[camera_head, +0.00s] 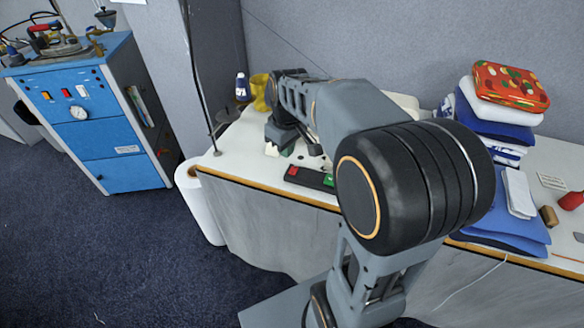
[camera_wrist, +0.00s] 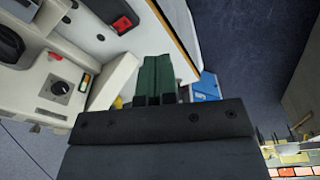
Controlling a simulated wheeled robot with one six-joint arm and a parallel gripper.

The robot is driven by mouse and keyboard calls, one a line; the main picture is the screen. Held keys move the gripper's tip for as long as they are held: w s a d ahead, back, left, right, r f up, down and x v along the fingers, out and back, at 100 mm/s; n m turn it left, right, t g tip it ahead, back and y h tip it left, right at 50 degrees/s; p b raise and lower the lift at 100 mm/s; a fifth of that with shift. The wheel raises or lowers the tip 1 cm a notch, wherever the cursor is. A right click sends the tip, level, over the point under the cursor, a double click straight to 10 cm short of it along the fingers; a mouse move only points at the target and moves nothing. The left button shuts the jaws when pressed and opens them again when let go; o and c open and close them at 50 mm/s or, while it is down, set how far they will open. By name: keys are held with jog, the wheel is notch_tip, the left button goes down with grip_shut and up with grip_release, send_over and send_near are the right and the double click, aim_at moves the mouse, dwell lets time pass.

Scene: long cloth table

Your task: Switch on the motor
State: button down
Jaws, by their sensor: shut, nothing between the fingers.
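A low black switch box (camera_head: 322,183) lies near the front edge of the white table in the head view. It has a red button (camera_head: 293,171) at its left and a green button (camera_head: 329,180) to the right, partly beside my arm's dark joint. In the wrist view the box's red button (camera_wrist: 122,23) shows near the top; the green one is out of that frame. My gripper, with green fingers (camera_wrist: 158,68), is shut and empty. In the head view it is over the table, behind and left of the box, mostly hidden by my wrist. No contact with the box shows.
A pale machine body with a black knob (camera_wrist: 61,88) is close at left in the wrist view. Folded cloths (camera_head: 497,125) stack at the right. A yellow object (camera_head: 259,92) stands behind my wrist. A blue cabinet (camera_head: 90,125) stands left, beyond a white roll (camera_head: 200,203).

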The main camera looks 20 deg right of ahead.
aim_at(292, 173)
jog(key=w+d+f+n+g, duration=0.2)
jog(key=w+d+f+n, duration=0.2)
jog(key=w+d, duration=0.3)
jog(key=w+f, duration=0.1)
jog(key=w, duration=0.2)
jog(key=shift+w+d+y, duration=0.15)
jog(key=shift+d+y, duration=0.05)
jog(key=shift+y, duration=0.2)
jog(key=f, duration=0.4)
jog(key=a+f+p, duration=0.1)
jog(key=f, duration=0.4)
jog(key=s+f, duration=0.1)
jog(key=f, duration=0.4)
jog(key=shift+s+a, duration=0.1)
jog(key=shift+a, duration=0.05)
jog(key=shift+a+f, duration=0.15)
jog(key=shift+f, duration=0.05)
jog(key=shift+s+d+b, duration=0.1)
jog(key=shift+d+b, duration=0.1)
jog(key=shift+b, duration=0.1)
jog(key=shift+r, duration=0.1)
